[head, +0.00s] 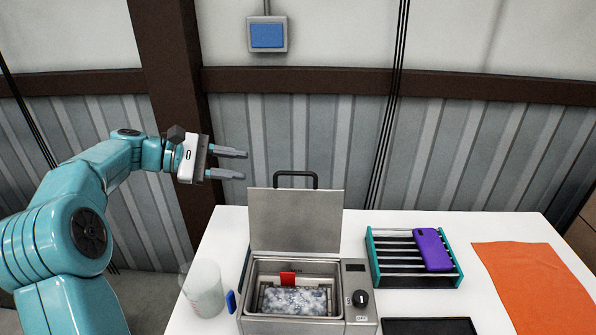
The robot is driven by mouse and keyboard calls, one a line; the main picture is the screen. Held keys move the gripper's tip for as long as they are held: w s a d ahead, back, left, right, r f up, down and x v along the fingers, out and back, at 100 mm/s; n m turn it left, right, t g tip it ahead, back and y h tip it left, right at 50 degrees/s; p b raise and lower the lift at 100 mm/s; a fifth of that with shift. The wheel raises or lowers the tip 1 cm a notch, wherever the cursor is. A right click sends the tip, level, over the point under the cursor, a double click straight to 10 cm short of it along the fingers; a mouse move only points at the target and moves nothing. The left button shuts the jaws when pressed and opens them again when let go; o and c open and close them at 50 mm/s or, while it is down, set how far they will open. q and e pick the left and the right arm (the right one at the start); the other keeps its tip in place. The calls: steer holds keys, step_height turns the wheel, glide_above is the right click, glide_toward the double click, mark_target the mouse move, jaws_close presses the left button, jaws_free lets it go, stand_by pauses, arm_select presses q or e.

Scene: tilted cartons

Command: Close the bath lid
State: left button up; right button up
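The bath (357,323) is a metal box on the white table, with a knob at its right side. Its lid (296,220) stands upright at the back edge, open, with a black handle (296,176) on top. Inside the bath I see a basket with a pale, speckled content and a red tag (288,278). My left gripper (239,164) is above and to the left of the lid, apart from it. Its two fingers point right with a gap between them and nothing held. My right gripper is not in view.
A translucent cup (204,290) and a small blue item (231,302) stand left of the bath. To the right are a teal rack (376,264) with a purple phone (431,250), a dark tray (430,327) and an orange cloth (533,287). The air above the table is clear.

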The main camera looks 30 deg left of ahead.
mark_target(294, 173)
arm_select(q)
steer(key=p+x, duration=0.2)
steer(key=x, duration=1)
steer(key=shift+s+d+p, duration=0.1)
steer(key=shift+p, duration=0.2)
steer(key=shift+w+d, duration=0.3)
steer(key=shift+d, duration=0.25)
steer(key=shift+w+f, duration=0.1)
steer(key=shift+w, duration=0.05)
steer(key=shift+a+f, duration=0.1)
steer(key=shift+a, duration=0.05)
jaws_close()
